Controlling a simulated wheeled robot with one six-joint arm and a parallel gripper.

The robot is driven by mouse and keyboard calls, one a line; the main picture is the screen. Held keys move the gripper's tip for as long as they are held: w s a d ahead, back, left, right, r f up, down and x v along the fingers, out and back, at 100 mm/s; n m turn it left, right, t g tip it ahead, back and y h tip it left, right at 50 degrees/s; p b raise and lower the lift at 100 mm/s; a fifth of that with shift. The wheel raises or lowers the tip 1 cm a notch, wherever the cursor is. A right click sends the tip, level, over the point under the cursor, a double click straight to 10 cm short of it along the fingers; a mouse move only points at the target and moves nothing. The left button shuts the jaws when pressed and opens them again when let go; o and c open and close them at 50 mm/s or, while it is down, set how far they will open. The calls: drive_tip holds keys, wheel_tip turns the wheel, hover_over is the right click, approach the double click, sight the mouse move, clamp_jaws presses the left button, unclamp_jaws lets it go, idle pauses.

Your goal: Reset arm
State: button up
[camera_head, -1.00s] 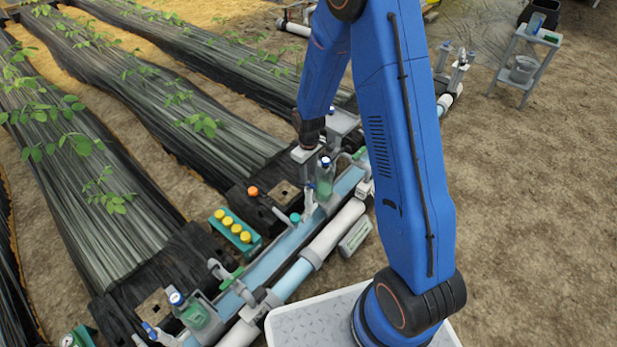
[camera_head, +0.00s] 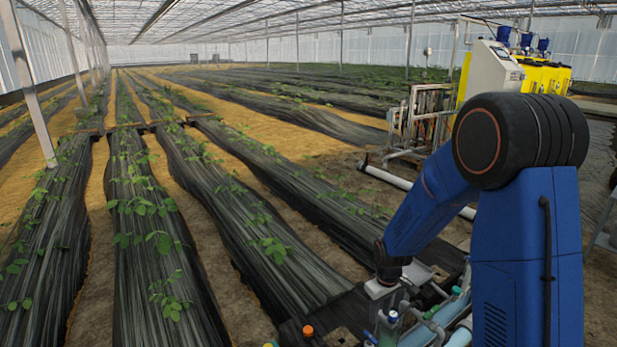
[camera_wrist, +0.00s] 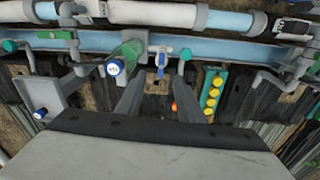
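My blue arm reaches down and left in the head view, with my gripper (camera_head: 383,288) above the pipework at the bottom. In the wrist view my gripper (camera_wrist: 158,92) shows two grey fingers apart, with nothing seen between their tips but the ground and pipe fittings behind. A green bottle (camera_wrist: 130,50) with a blue and white cap is just left of the fingers; I cannot tell its exact distance from them. A blue-handled valve (camera_wrist: 161,62) shows beyond the gap.
A blue pipe (camera_wrist: 220,48) runs across beyond. Another blue-capped container (camera_wrist: 40,113) is at left. Covered plant beds (camera_head: 190,220) and a yellow tank unit (camera_head: 545,77) stand farther off.

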drive_tip(key=s+d+r+m+t, duration=0.15)
drive_tip(key=s+r, duration=0.35)
drive_tip(key=r, duration=0.7)
drive_tip(key=s+d+r+m+t, duration=0.1)
drive_tip(key=s+d+r+m, duration=0.1)
drive_tip(key=s+r, duration=0.6)
drive_tip(key=s+d+r+m+t, duration=0.1)
drive_tip(key=s+r, duration=0.7)
drive_tip(key=s, duration=1)
drive_tip(key=shift+d+r+m+t, duration=0.2)
drive_tip(key=shift+d+m+t, duration=0.15)
drive_tip(key=shift+d+m, duration=0.3)
